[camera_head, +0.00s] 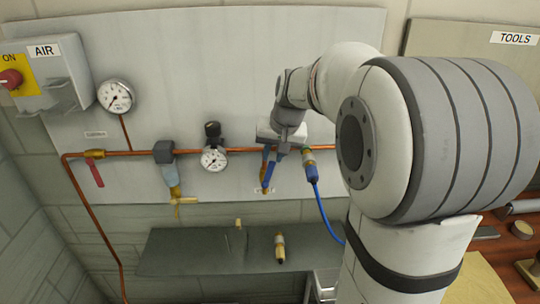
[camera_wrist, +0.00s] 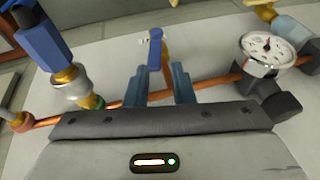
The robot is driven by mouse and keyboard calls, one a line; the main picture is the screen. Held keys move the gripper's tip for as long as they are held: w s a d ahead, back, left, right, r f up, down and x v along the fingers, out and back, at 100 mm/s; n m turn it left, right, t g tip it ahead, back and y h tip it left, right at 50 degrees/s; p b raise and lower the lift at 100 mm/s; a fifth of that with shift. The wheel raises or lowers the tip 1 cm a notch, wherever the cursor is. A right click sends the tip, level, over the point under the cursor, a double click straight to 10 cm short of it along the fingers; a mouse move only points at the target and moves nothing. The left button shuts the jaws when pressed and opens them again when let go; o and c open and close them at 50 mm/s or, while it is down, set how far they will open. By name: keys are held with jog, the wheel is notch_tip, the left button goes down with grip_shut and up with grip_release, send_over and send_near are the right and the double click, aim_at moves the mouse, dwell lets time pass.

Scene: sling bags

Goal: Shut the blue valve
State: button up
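The blue valve's handle (camera_head: 267,178) shows in the head view below the copper pipe, pointing down across the pipe's line, partly hidden by my gripper. In the wrist view the blue handle (camera_wrist: 155,55) stands between my two blue-grey fingers, with a gap on each side. My gripper (camera_head: 272,160) is at the valve, in front of the pipe. Its fingers are open around the handle in the wrist view (camera_wrist: 158,72). The valve body is mostly hidden behind my gripper.
The copper pipe (camera_head: 130,153) also carries a red-handled valve (camera_head: 96,174), a filter (camera_head: 171,177) and a gauge (camera_head: 214,158). A blue hose (camera_head: 323,208) with its coupling (camera_head: 309,163) is close on the right. A grey shelf (camera_head: 195,262) lies below.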

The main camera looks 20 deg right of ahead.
jog(key=a+h, duration=0.1)
jog(key=a, duration=0.1)
jog(key=a+g+h, duration=0.1)
jog(key=a+r+g+h, duration=0.1)
jog(key=a, duration=0.1)
jog(key=shift+a+h+p, duration=0.3)
jog(key=shift+h+p, duration=0.05)
jog(key=shift+h, duration=0.05)
grip_shut()
notch_tip(320, 180, up, 3)
jog(key=w+a+h, duration=0.1)
jog(key=a+h, duration=0.1)
jog(key=h, duration=0.1)
jog(key=p, duration=0.3)
send_near(268, 174)
jog(key=shift+m+t, duration=0.3)
jog(key=x, duration=0.2)
jog(key=w+x, duration=0.1)
jog(key=x, duration=0.2)
jog(key=shift+r, duration=0.2)
jog(key=shift+a+b, duration=0.15)
jog(key=shift+b, duration=0.2)
